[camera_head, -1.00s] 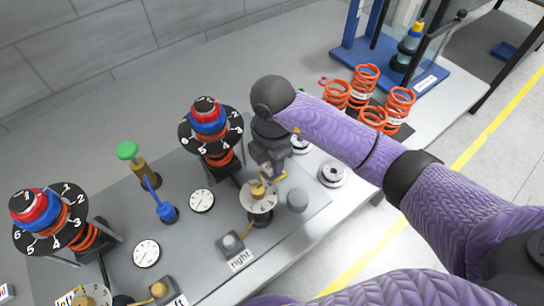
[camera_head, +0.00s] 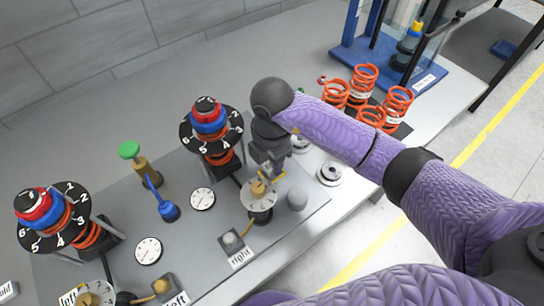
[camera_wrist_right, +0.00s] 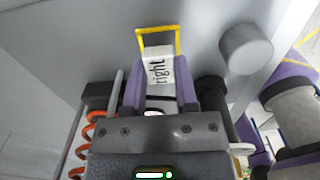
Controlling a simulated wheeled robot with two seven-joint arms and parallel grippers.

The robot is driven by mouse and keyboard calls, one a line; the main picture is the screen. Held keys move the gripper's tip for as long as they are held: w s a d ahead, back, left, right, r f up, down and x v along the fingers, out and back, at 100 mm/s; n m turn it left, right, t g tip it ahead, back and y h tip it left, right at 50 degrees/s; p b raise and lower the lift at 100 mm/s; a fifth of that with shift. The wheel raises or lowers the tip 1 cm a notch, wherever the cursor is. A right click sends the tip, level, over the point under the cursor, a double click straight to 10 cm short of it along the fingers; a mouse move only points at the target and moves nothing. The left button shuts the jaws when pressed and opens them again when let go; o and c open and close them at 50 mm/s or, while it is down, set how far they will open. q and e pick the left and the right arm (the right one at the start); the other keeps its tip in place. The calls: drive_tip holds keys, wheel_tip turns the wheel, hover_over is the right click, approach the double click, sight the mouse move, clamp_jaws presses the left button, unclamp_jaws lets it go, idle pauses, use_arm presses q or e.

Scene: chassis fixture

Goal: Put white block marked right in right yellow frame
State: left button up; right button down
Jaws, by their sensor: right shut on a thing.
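In the right wrist view, a white block (camera_wrist_right: 157,66) with the word "right" sits between the fingers of my right gripper (camera_wrist_right: 158,84), which is shut on it. The right yellow frame (camera_wrist_right: 157,29) shows just beyond the fingertips, with its sides beside the block's far end. Whether the block is fully seated in it I cannot tell. In the head view, my right gripper (camera_head: 267,172) points down over the round dial fixture (camera_head: 258,198) at the right of the plate. The block is mostly hidden there. My left gripper is not in view.
Orange springs (camera_head: 366,79) stand behind my right arm.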

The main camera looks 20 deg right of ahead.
drive_tip(key=shift+f+b, duration=0.35)
drive_tip(key=shift+f, duration=0.4)
drive_tip(key=shift+r, duration=0.1)
drive_tip(key=shift+p, duration=0.3)
drive_tip(key=shift+p, duration=0.3)
